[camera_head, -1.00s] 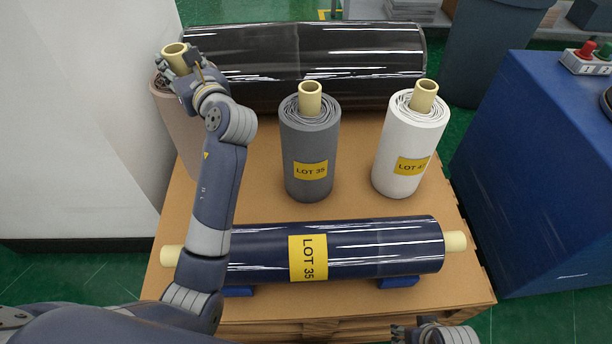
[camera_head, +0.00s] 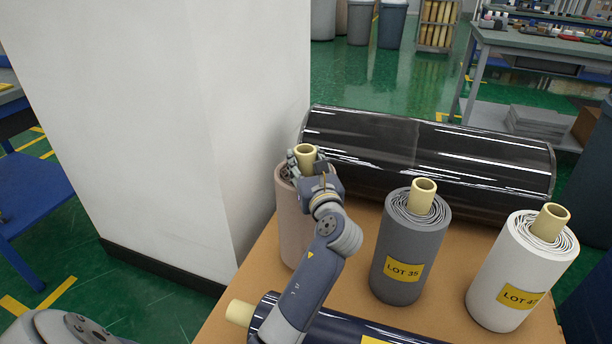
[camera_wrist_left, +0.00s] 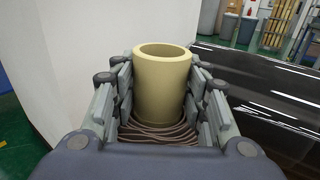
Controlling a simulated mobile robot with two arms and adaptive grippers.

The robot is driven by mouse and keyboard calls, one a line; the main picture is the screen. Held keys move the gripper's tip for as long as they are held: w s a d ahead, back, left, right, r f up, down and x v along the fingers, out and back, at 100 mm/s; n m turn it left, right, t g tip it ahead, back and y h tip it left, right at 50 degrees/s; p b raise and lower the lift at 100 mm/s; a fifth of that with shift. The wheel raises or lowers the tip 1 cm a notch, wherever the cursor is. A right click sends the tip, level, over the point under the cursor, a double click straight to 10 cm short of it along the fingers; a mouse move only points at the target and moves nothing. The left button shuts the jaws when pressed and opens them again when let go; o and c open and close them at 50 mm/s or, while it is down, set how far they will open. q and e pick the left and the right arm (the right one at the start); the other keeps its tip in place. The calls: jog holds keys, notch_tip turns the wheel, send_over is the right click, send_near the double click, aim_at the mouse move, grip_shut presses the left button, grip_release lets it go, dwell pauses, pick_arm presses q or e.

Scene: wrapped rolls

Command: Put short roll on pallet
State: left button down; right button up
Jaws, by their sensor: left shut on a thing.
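My left gripper (camera_head: 314,172) is shut on the cream core tube of a short brownish-pink roll (camera_head: 291,232) that stands upright at the pallet's back left corner. In the left wrist view the core (camera_wrist_left: 162,88) is between the fingers, with the wound layers just below. A short grey roll (camera_head: 408,255) labelled LOT 35 and a short white roll (camera_head: 520,275) stand upright to the right. The brown pallet top (camera_head: 345,275) is under them. My arm hides part of the brownish-pink roll. My right gripper is out of view.
A long black wrapped roll (camera_head: 430,155) lies behind the short rolls. A long dark blue roll (camera_head: 385,335) lies in front. A white wall block (camera_head: 200,130) stands close on the left. A workbench (camera_head: 540,45) is at the back right.

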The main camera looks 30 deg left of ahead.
aim_at(306, 173)
pick_arm(q)
notch_tip(306, 173, down, 3)
jog(key=shift+r+b, duration=0.1)
jog(key=shift+b, duration=0.4)
jog(key=c, duration=0.9)
grip_release()
jog(key=shift+c, duration=0.2)
jog(key=p+v, duration=0.2)
jog(key=v, duration=1)
